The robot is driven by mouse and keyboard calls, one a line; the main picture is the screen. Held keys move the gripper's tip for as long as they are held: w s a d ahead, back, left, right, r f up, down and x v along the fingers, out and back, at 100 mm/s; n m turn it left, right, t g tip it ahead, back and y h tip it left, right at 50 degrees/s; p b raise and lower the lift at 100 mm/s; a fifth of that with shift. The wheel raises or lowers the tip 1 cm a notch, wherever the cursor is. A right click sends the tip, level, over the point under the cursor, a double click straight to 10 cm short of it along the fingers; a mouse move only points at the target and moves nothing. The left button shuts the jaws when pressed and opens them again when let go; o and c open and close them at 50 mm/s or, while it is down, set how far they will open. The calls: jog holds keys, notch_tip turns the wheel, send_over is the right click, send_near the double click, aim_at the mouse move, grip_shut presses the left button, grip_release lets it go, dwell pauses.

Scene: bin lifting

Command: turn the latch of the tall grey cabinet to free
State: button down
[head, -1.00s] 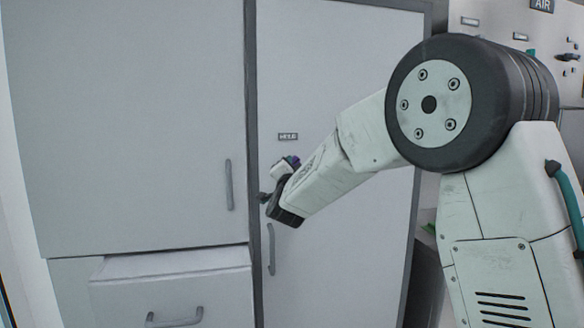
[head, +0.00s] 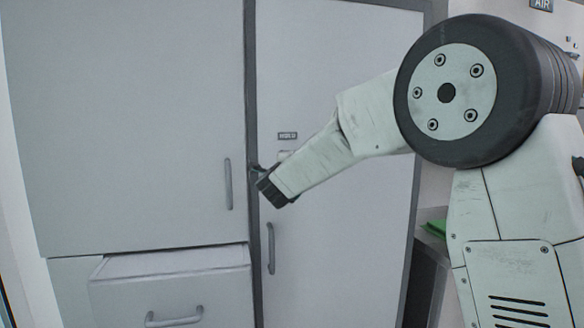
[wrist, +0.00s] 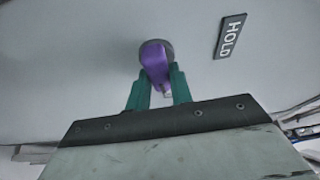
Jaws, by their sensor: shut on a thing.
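The tall grey cabinet (head: 340,90) has a plain door with a small dark label and a bar handle (head: 270,248). Its purple latch (wrist: 155,60) sits on a round dark base on the door in the wrist view. My gripper (wrist: 160,80) has its two green fingers on either side of the latch's lever and is shut on it. In the head view my gripper (head: 257,170) is at the door's left edge, and my own wrist hides the latch there. The label (wrist: 230,36) reads HOLD in the wrist view.
A wide grey cupboard door (head: 130,120) with a handle (head: 228,185) stands to the left. Below it, a drawer (head: 172,285) juts out. A low unit with a green thing (head: 437,228) on it is to the right of the cabinet.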

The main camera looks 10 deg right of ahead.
dwell(0.4)
jog(key=c, duration=1.2)
grip_release()
jog(key=shift+c, duration=0.2)
jog(key=v, duration=0.7)
jog(key=shift+s, duration=0.4)
jog(key=shift+a, duration=0.15)
